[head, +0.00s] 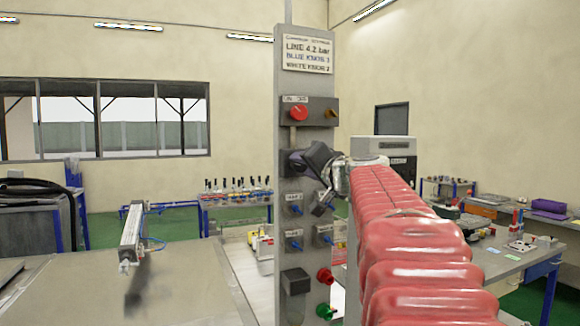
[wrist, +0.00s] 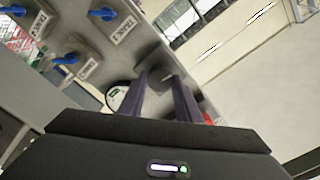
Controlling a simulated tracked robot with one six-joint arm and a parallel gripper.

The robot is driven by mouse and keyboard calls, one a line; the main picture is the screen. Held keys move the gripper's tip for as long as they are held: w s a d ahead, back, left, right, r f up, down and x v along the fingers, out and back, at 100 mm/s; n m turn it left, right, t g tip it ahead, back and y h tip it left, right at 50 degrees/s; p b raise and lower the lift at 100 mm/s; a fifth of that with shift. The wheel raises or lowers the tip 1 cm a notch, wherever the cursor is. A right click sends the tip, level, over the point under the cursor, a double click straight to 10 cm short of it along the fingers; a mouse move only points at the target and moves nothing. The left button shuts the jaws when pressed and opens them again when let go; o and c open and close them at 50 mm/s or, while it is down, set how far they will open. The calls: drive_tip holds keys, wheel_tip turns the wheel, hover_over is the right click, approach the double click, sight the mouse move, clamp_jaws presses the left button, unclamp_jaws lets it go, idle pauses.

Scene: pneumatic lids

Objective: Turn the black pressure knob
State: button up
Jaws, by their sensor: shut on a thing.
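My gripper (head: 308,160) is at the front of the upright grey panel (head: 287,95), below the red knob (head: 299,113). In the wrist view its two dark fingers (wrist: 162,84) are closed around the black pressure knob (wrist: 160,73), of which only a dark part shows between the fingertips. In the head view my gripper hides the knob. A round white-faced gauge (wrist: 117,96) shows partly just left of the fingers in the wrist view.
Several blue knobs (head: 294,209) with labels sit lower on the panel; they also show in the wrist view (wrist: 66,59). A red fitting (head: 325,276) and a green fitting (head: 325,311) are near its foot. A cylinder (head: 131,236) stands over the grey table (head: 70,290) at left.

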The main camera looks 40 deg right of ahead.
drive_tip(key=shift+d+f, duration=0.1)
drive_tip(key=shift+f+m, duration=0.15)
drive_tip(key=shift+m, duration=3.25)
drive_tip(key=shift+d, duration=0.1)
drive_tip(key=o, duration=1.1)
drive_tip(key=shift+c, duration=0.2)
drive_tip(key=shift+s, duration=0.1)
drive_tip(key=shift+s+a, duration=0.2)
drive_tip(key=shift+s, duration=0.2)
drive_tip(key=v, duration=1.3)
drive_tip(key=shift+w, duration=0.1)
